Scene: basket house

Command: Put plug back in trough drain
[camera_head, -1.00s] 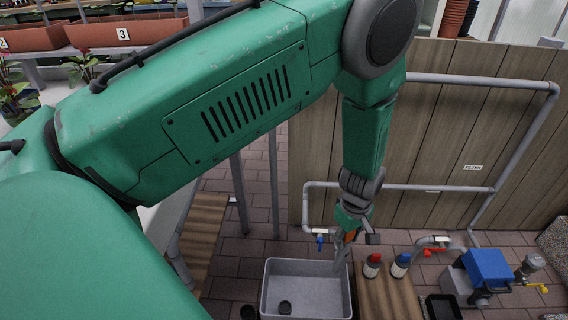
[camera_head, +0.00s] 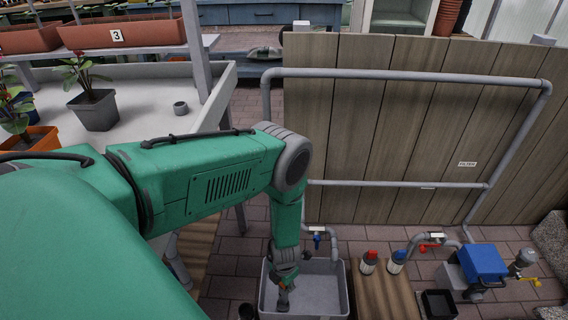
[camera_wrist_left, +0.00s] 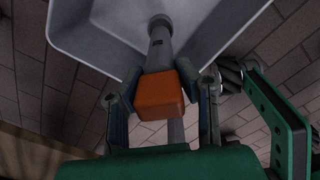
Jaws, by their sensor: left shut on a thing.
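The grey trough (camera_head: 322,292) stands on the brick floor at the bottom middle of the head view. Its pale inside and rim also show in the wrist view (camera_wrist_left: 215,25). My left gripper (camera_head: 285,284) reaches down over the trough's left part. In the wrist view my left gripper (camera_wrist_left: 160,100) is shut on an orange block-shaped handle (camera_wrist_left: 158,97). A grey rod (camera_wrist_left: 160,45) runs from the handle into the trough and ends in a rounded tip. I cannot tell whether this tip is the plug. The drain is not clearly visible behind the gripper and rod.
A wooden stand (camera_head: 385,292) with a red-capped bottle (camera_head: 369,263) and a blue-capped bottle (camera_head: 397,262) is right of the trough. A pipe with a blue tap (camera_head: 317,240) is behind it. A blue pump unit (camera_head: 485,265) and black tray (camera_head: 438,305) are farther right.

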